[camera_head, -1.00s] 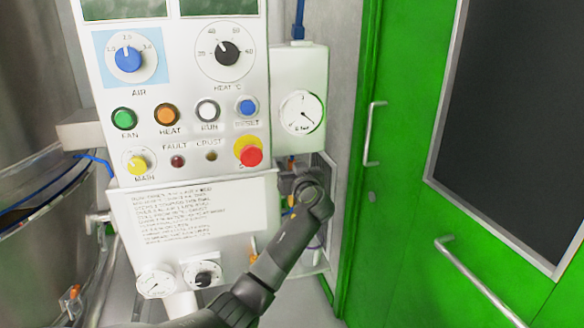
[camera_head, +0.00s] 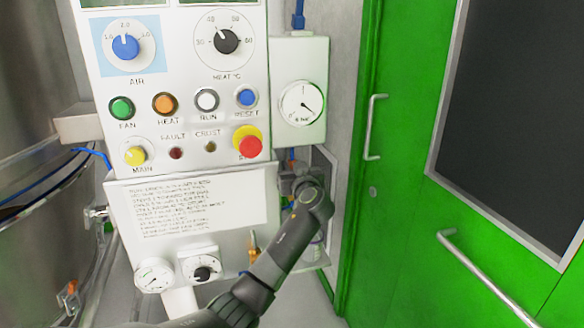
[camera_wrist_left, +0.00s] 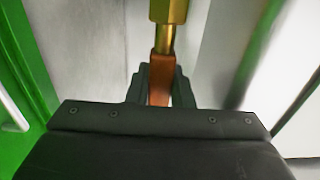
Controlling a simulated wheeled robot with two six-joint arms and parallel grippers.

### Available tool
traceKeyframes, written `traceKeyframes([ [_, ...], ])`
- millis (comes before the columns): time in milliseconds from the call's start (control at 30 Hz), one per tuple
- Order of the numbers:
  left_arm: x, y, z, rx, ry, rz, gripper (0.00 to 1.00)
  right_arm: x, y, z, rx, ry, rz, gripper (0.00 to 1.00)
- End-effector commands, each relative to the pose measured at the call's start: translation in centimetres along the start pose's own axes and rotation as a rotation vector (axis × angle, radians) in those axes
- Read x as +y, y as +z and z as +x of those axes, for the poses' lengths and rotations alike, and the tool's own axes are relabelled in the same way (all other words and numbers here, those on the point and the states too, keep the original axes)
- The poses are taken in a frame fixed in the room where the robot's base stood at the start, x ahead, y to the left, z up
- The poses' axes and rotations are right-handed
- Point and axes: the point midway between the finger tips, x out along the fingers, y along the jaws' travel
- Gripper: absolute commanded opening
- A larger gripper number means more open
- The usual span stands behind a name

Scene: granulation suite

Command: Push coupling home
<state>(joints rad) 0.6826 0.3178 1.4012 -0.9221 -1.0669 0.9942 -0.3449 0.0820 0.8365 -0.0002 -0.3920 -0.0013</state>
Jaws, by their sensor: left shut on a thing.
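In the left wrist view, my left gripper (camera_wrist_left: 160,88) is shut on an orange-brown piece (camera_wrist_left: 161,68), which stands upright between the dark fingertips. A brass hex fitting with a narrower stem (camera_wrist_left: 168,12) sits just above this piece, in line with it. I cannot tell whether the two are fully seated. In the head view, my left arm reaches up from the bottom to the recess below the gauge box. Its wrist hides most of the fingers and the coupling there. My right gripper does not show.
The white control panel (camera_head: 187,262) with knobs and buttons stands left of my arm. The gauge box (camera_head: 300,65) is above my wrist, with a blue line at its top. A green door (camera_head: 400,215) with bar handles is to the right. A steel vessel (camera_head: 40,250) stands far left.

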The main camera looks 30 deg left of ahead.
Motion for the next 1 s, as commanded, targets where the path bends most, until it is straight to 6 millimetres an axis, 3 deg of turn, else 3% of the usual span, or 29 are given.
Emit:
traceKeyframes([
  [33, 0.0, 1.4, 0.0, -0.003, 0.000, 0.001, 0.00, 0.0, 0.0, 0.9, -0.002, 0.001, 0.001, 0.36],
  [133, 0.0, 2.1, 0.0, -0.004, 0.000, 0.001, 0.00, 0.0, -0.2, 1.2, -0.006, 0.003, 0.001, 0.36],
  [567, 0.0, 2.8, -0.1, -0.010, -0.001, 0.002, 0.00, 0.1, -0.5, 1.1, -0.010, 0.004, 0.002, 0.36],
  [600, 0.0, 2.8, -0.1, -0.011, -0.001, 0.002, 0.23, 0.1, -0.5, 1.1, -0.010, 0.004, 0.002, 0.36],
  [733, 0.0, 2.7, 0.0, -0.009, -0.001, 0.002, 0.40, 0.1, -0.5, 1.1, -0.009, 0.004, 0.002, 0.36],
  [1000, 0.0, 2.4, 0.0, -0.004, -0.001, 0.001, 0.42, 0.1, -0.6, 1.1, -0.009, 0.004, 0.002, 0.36],
])
